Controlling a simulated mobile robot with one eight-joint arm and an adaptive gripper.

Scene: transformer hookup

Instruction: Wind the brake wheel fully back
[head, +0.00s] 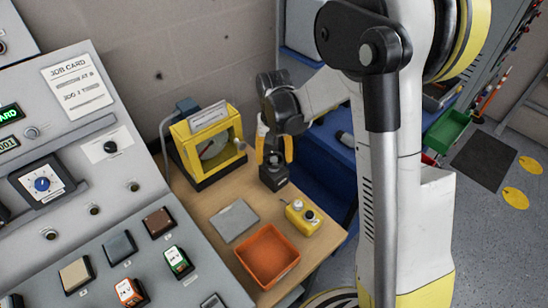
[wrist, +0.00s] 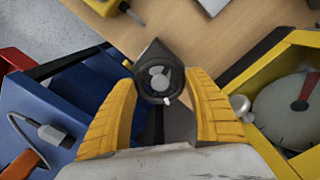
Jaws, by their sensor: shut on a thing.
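A yellow-framed unit (head: 181,140) stands at the back of the wooden bench, with a round grey disc (head: 213,147) inside it, probably the brake wheel. In the wrist view the disc (wrist: 290,108) is at the right, with a red mark, and a pale knob (wrist: 240,104) sticks out towards my gripper. My gripper (wrist: 160,85) points down beside the unit, to its right in the head view. Its yellow fingers are shut on a black device (wrist: 153,57) with a round, grey-detailed face. The device also shows below the fingers in the head view (head: 274,178). The fingers' contact is partly hidden.
An orange tray (head: 245,254), a grey plate (head: 233,220) and a small yellow control box (head: 297,222) lie on the bench front. A sloped control panel (head: 100,215) stands at the left. A blue cabinet (head: 325,165) is behind my arm.

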